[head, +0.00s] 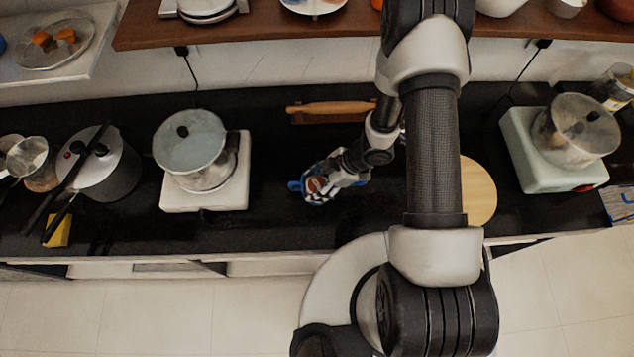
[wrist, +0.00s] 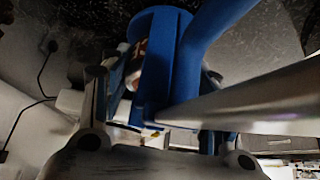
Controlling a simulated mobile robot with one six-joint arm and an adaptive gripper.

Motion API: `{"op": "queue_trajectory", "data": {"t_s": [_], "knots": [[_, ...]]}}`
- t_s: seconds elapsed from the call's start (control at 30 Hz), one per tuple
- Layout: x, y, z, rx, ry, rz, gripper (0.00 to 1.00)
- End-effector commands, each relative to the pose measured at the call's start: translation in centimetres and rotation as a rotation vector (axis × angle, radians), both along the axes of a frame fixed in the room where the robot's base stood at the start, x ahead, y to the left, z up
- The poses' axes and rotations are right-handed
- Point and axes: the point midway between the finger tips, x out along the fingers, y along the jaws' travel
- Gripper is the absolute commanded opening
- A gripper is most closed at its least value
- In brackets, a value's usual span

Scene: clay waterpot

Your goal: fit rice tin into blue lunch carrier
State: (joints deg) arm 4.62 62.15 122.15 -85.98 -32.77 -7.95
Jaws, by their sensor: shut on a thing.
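The blue lunch carrier (head: 296,186) is on the black counter, left of and below my gripper in the head view. In the wrist view its blue frame (wrist: 163,55) rises close ahead of my gripper, with a curved blue bar to its right. What seems to be the rice tin (head: 317,184) shows as a small round brownish top within the carrier's outline. My gripper (head: 331,179) is right at the carrier and shut on what seems to be the tin. The fingers and blue frame hide most of the tin. I cannot tell how deep it sits.
A pot on a white stove (head: 204,197) stands left, with a black-handled cooker (head: 107,172) beyond it. A rolling pin (head: 330,107) lies behind. A round wooden board (head: 480,190) and another stove (head: 545,175) are right. A wooden shelf (head: 250,30) runs along the back.

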Motion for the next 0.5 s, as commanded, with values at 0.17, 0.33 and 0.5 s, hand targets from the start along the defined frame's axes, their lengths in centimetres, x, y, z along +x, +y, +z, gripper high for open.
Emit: {"op": "queue_trajectory", "data": {"t_s": [0.17, 0.33, 0.5], "knots": [[0.04, -0.03, -0.64, 0.001, 0.001, -0.001, 0.24], [0.08, -0.04, -0.90, 0.001, 0.001, -0.001, 0.24], [0.09, -0.04, -0.87, 0.001, -0.001, -0.001, 0.24]]}}
